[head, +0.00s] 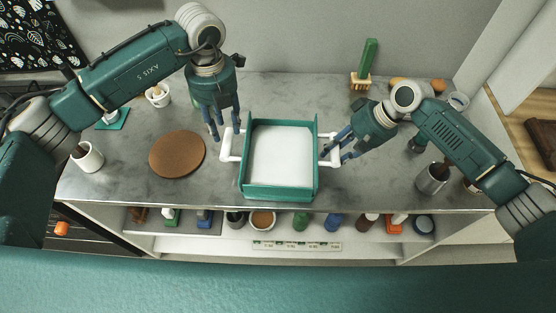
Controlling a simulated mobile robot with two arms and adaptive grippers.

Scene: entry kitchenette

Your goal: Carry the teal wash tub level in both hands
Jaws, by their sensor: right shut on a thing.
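The teal wash tub (281,193) with a white inside sits at the middle of the grey counter, near its front edge. It looks level; I cannot tell any gap beneath it. White handles stick out at its left (228,146) and right (333,150) sides. My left gripper (225,132) points down at the left handle with its fingers apart, and does not visibly grip it. My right gripper (341,149) is shut on the right handle, its fingers partly covering it.
A round brown board (177,154) lies left of the tub. A white cup (89,157) stands at the far left, and a metal cup (432,178) at the right. A green brush (368,62) stands behind. Shelves below the counter hold several small items.

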